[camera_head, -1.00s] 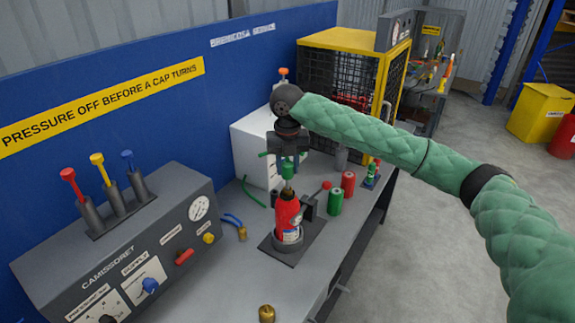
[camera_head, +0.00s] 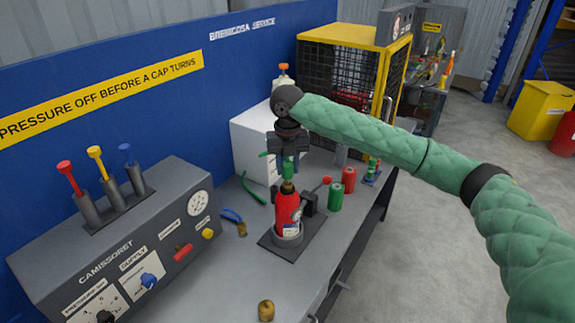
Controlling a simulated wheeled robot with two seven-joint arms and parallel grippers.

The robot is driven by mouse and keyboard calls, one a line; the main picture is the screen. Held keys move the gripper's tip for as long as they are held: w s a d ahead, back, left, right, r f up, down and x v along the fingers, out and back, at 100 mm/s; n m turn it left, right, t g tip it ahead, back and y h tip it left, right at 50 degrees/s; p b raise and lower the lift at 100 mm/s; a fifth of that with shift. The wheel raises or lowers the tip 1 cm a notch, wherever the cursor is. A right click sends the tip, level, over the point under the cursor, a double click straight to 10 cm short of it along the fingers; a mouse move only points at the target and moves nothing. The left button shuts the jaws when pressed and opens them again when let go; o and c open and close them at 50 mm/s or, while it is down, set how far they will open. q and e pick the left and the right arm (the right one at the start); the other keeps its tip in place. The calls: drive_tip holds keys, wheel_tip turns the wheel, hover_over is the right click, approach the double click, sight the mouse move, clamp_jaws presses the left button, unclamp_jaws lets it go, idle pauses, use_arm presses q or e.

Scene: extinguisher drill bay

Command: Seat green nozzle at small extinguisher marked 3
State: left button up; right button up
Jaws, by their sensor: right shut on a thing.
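A small red extinguisher (camera_head: 287,214) stands upright in a grey ring holder on a dark plate on the bench, with a brass neck (camera_head: 287,187) at its top. Its marking is too small to read. My right gripper (camera_head: 288,160) points down above it, shut on the green nozzle (camera_head: 288,170). The nozzle is upright and in line with the neck, its lower end at or just above the neck; I cannot tell whether they touch. My left gripper is not in view.
A dark clamp with a red knob (camera_head: 327,181) stands right beside the extinguisher. Green (camera_head: 336,197) and red (camera_head: 349,180) cylinders stand behind it to the right. A grey control panel (camera_head: 120,250) fills the left. A brass cap (camera_head: 266,310) lies at the front.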

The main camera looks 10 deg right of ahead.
drive_tip(key=shift+f, duration=0.35)
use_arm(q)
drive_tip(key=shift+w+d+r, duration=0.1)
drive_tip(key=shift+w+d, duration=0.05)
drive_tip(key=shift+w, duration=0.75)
use_arm(e)
drive_tip(key=shift+f, duration=0.8)
drive_tip(key=shift+f, duration=0.1)
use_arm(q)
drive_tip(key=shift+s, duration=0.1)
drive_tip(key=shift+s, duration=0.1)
use_arm(e)
drive_tip(key=o, duration=1.1)
